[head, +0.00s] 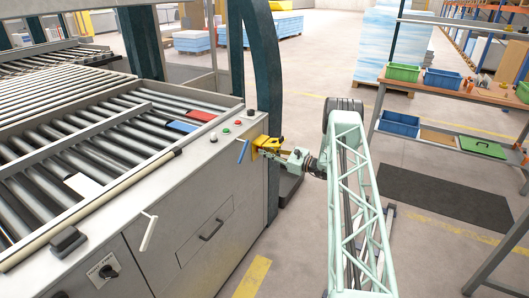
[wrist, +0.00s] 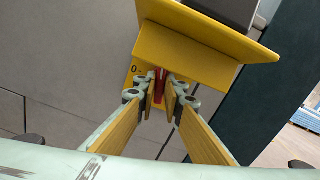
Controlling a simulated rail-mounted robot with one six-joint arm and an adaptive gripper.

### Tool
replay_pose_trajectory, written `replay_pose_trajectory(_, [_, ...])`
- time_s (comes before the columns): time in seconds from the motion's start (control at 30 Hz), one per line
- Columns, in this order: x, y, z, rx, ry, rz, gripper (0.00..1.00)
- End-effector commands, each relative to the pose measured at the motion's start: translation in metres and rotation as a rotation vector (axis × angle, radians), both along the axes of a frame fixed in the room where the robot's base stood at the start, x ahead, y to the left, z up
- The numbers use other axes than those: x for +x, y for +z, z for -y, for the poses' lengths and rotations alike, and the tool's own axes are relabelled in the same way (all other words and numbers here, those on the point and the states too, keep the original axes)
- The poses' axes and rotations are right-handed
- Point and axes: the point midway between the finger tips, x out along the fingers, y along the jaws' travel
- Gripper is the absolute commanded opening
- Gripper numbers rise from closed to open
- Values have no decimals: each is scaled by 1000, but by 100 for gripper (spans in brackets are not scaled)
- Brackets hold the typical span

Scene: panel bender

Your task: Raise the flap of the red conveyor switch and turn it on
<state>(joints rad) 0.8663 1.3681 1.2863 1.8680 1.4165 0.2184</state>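The switch has a yellow housing (head: 268,144) on the right end face of the conveyor's grey cabinet. In the wrist view its yellow flap (wrist: 205,42) stands raised, jutting out above the switch face. A narrow red switch handle (wrist: 160,82) shows upright below it, with a "0" mark on the yellow plate to its left. My gripper (wrist: 161,100) reaches in under the flap. Its fingertips stand close on both sides of the red handle and look closed on it. In the head view my gripper (head: 277,153) is at the housing, and the red handle is hidden.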

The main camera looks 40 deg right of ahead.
Motion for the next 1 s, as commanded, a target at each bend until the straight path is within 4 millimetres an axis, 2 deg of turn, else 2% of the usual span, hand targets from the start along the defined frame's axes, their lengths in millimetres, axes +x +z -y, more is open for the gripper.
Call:
replay_pose_trajectory(0.57, [-7, 0, 3, -1, 0, 0, 14])
replay_pose_trajectory(0.77, [-24, 0, 10, 0, -1, -1, 14])
replay_pose_trajectory(1.0, [-55, 0, 22, 1, -1, 0, 14])
